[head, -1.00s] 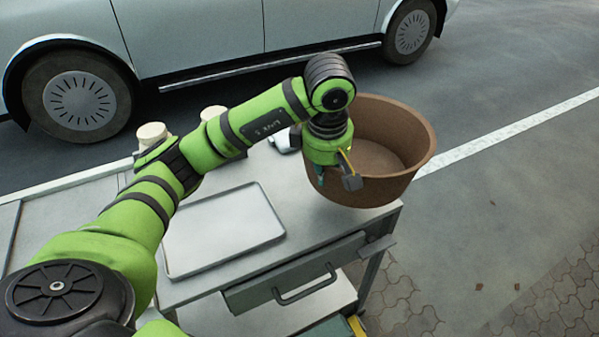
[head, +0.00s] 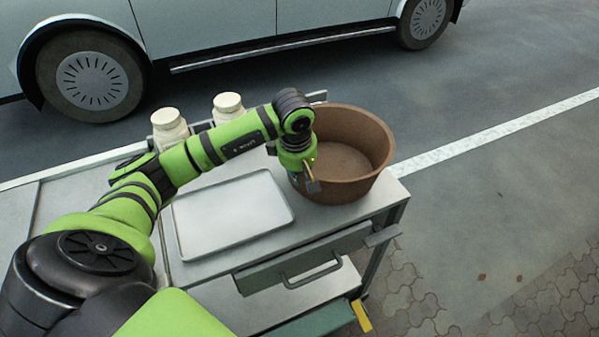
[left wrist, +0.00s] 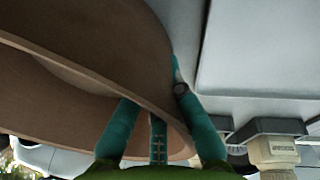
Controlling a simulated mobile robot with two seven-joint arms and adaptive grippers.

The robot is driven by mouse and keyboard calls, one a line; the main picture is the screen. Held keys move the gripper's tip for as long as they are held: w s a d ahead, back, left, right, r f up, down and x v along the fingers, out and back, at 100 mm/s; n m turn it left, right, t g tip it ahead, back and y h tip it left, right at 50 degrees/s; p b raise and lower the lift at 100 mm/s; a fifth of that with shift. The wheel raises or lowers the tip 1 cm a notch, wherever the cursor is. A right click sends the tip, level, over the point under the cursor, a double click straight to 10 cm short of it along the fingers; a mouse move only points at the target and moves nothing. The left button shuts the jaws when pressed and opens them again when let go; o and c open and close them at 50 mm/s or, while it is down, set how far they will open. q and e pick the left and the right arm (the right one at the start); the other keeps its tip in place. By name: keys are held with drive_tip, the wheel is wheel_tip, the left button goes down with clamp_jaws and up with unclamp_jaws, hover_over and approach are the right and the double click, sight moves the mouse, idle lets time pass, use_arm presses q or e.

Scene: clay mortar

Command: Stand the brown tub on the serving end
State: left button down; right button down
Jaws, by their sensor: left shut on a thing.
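The brown tub (head: 350,185) is upright, open at the top and empty as far as I see, at the right end of the cart top (head: 385,200). It is at or just above the surface; I cannot tell whether it touches. My left gripper (head: 306,182) is at the tub's near left side, shut on its wall. In the left wrist view, the teal fingers of my left gripper (left wrist: 150,130) straddle the brown wall of the tub (left wrist: 100,65). My right gripper is not in view.
A pale flat tray (head: 230,215) lies left of the tub. Two white-lidded jars (head: 168,128) (head: 228,106) stand at the cart's back edge. A drawer (head: 300,265) with a dark handle is below the front edge. A parked car (head: 240,30) is behind.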

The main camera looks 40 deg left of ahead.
use_arm(q)
drive_tip(key=c, duration=1.7)
unclamp_jaws()
drive_tip(key=shift+f, duration=0.15)
drive_tip(key=o, duration=0.3)
drive_tip(key=r, duration=0.4)
drive_tip(key=s+r, duration=0.1)
drive_tip(key=r, duration=0.3)
drive_tip(key=s+d+r+b, duration=0.1)
drive_tip(key=r, duration=0.3)
drive_tip(key=shift+s+r, duration=0.1)
